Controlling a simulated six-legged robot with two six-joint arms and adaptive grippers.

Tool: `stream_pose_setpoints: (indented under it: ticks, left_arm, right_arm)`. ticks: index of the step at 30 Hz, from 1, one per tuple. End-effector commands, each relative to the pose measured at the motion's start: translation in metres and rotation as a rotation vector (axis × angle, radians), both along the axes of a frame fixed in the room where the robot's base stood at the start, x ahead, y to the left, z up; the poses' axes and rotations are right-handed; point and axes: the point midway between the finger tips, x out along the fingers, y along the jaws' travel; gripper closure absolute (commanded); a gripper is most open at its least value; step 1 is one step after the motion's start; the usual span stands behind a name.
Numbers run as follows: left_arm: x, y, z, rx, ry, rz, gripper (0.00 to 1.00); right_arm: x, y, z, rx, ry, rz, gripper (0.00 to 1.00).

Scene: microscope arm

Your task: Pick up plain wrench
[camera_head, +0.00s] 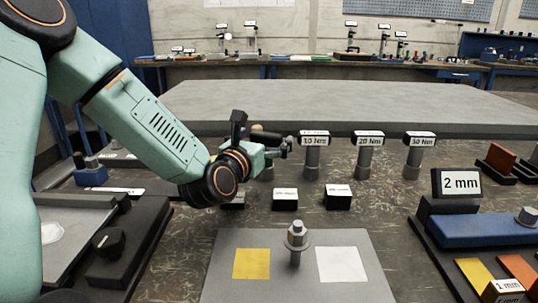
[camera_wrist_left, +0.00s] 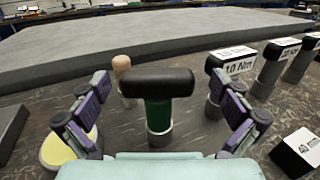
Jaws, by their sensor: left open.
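My left gripper (camera_head: 284,146) reaches in from the left and is open behind the grey mat. In the left wrist view the open fingers (camera_wrist_left: 158,80) stand on either side of a green upright tool (camera_wrist_left: 158,114) with a black crossbar head (camera_wrist_left: 150,83). The fingers appear apart from it. This unlabelled tool looks like the plain wrench, though I cannot be certain. In the head view it is mostly hidden by my gripper. Similar grey upright tools labelled 10 Nm (camera_head: 312,161), 20 Nm (camera_head: 366,159) and 30 Nm stand to its right. My right gripper is not in view.
A wooden-knobbed tool (camera_wrist_left: 122,64) stands behind left of the green one. Black labelled blocks (camera_head: 285,200) lie in front. A bolt with a washer (camera_head: 296,236) stands on the grey mat (camera_head: 235,293). A 2 mm sign (camera_head: 461,184) and blue block (camera_head: 475,229) are at right.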

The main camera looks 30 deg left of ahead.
Motion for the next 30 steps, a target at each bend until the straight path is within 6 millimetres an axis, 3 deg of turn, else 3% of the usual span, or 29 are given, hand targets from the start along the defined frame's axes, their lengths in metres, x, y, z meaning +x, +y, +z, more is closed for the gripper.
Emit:
stream_pose_setpoints:
  ticks: [12,30]
  left_arm:
    - [0.015,0.002,0.000,-0.003,0.000,0.000,0.00]
    - [0.019,0.000,0.000,-0.003,0.000,-0.002,0.51]
  right_arm:
    - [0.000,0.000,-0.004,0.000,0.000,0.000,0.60]
    - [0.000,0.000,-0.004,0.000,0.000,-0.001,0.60]
